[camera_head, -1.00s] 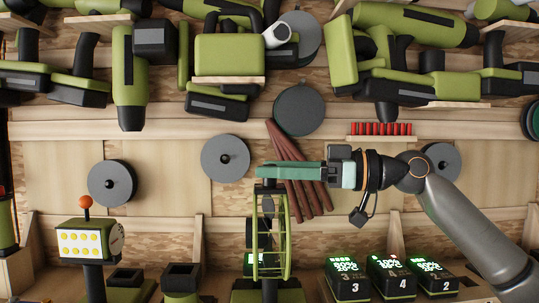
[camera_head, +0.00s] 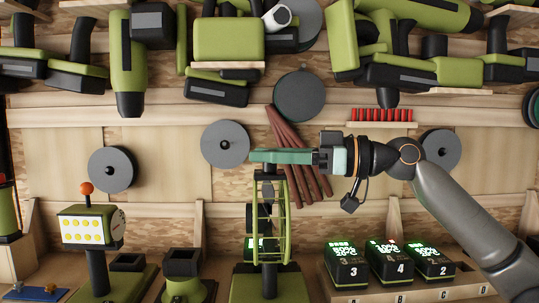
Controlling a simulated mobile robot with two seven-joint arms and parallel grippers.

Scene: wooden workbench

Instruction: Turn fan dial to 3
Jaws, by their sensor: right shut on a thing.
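A green and black fan (camera_head: 284,232) with a round wire cage stands upright on the bench, seen nearly edge-on at the lower middle. My right gripper (camera_head: 256,156) reaches in from the right, with its teal fingers lying level over the top of the fan. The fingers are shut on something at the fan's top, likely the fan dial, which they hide. I cannot read any dial setting. My left gripper is not in view.
Several battery packs with lit green displays (camera_head: 347,266) sit on a rack at the lower right. A box with yellow buttons and an orange knob (camera_head: 86,188) stands at the left. Green power tools (camera_head: 229,53) hang above. Grey discs (camera_head: 225,144) are on the wall.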

